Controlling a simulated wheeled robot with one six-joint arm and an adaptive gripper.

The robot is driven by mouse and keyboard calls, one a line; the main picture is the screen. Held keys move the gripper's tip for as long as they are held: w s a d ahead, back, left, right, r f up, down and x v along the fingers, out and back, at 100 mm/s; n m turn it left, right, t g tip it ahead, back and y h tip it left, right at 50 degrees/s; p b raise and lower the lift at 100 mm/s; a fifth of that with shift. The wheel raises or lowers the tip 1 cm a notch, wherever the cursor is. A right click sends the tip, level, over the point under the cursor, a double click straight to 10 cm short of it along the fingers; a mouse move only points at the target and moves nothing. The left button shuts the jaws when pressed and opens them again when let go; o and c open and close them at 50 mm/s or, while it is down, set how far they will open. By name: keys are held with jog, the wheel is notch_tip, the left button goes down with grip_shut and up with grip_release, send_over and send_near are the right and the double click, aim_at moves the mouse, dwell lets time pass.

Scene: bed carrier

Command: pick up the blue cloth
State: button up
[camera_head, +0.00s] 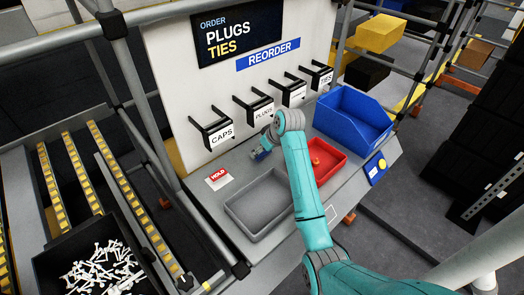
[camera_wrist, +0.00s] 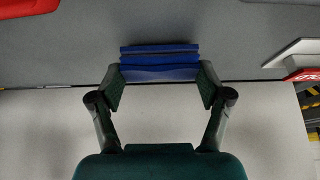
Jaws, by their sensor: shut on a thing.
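The blue cloth (camera_wrist: 160,60) is a small folded stack of layers in the wrist view. My gripper (camera_wrist: 161,84) has its two dark fingertips on either side of the cloth's near part, closed on it. In the head view, my gripper (camera_head: 263,149) is low by the foot of the white panel, left of my arm's wrist. Only a small bit of the cloth (camera_head: 258,155) shows there. I cannot tell whether the cloth still touches the grey bench top.
On the bench (camera_head: 218,200) stand an empty grey tray (camera_head: 243,227), a red tray (camera_head: 337,169), a blue bin (camera_head: 360,98) and a HOLD sign (camera_head: 218,178). Labelled hooks (camera_head: 220,133) jut from the white panel (camera_head: 180,90) above my gripper.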

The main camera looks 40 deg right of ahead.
notch_tip(320, 180, up, 6)
jog(key=shift+r, duration=0.1)
jog(key=s, duration=1.9)
jog(key=shift+s+d, duration=0.3)
jog(key=shift+d, duration=0.05)
jog(key=shift+o, duration=0.6)
jog(key=shift+c, duration=1.1)
